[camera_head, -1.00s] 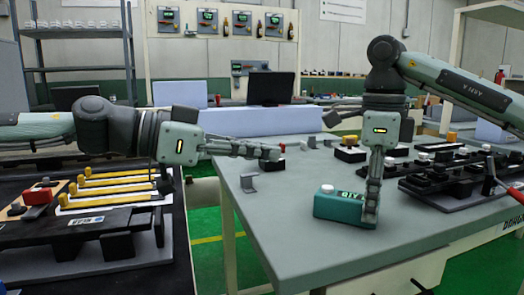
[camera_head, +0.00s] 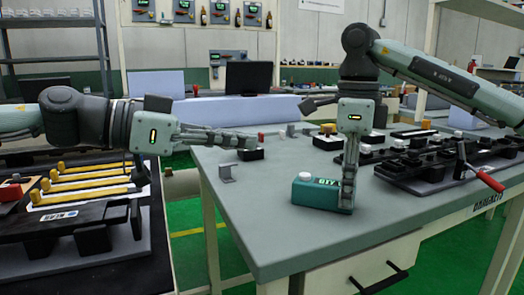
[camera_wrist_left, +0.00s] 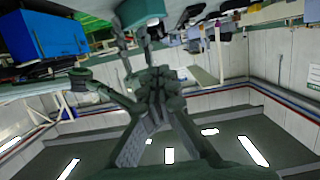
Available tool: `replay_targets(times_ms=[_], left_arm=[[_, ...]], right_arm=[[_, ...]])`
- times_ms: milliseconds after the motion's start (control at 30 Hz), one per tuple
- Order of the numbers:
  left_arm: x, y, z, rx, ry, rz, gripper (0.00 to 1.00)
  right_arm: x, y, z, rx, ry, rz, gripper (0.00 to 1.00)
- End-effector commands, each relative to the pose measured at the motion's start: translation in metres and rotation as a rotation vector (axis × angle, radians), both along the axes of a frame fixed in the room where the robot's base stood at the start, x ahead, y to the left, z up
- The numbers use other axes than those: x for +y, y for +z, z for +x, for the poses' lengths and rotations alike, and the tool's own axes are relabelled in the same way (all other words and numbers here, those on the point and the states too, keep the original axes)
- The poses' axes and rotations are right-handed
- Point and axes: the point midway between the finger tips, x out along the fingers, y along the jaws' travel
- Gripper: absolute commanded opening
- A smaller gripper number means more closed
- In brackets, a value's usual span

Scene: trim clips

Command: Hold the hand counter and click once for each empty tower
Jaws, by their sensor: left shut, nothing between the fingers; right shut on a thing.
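The hand counter (camera_head: 316,194) is a teal box with a white button on top and a "QTY" label, at the front of the grey table. My right gripper (camera_head: 348,205) points down, shut on the counter's right end. My left gripper (camera_head: 252,143) is shut and empty. It points right, above the table, left of and behind the counter, apart from its button. In the left wrist view, the counter (camera_wrist_left: 138,12) shows at the top edge beyond the fingers. Black trim pieces with white-topped parts (camera_head: 415,158) stand at the right; I cannot tell which towers are empty.
Small metal brackets (camera_head: 228,173) and capped black blocks lie on the grey table (camera_head: 270,230). A red-handled clamp (camera_head: 486,180) stands at its right. A left bench holds yellow strips (camera_head: 85,197) and a black trim part (camera_head: 65,222). The table front is clear.

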Motion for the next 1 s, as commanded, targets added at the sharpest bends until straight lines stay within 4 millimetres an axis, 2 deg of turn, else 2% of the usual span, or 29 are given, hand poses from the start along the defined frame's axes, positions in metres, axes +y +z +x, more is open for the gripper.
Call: replay_targets(times_ms=[800, 1000], left_arm=[[0.000, 0.010, -0.002, 0.013, -0.003, 0.010, 0.00], [-0.014, 0.005, 0.004, 0.014, -0.005, 0.013, 0.00]], right_arm=[[0.000, -0.001, 0.000, 0.003, 0.000, -0.001, 0.05], [0.000, -0.001, 0.000, 0.002, 0.000, 0.000, 0.05]])
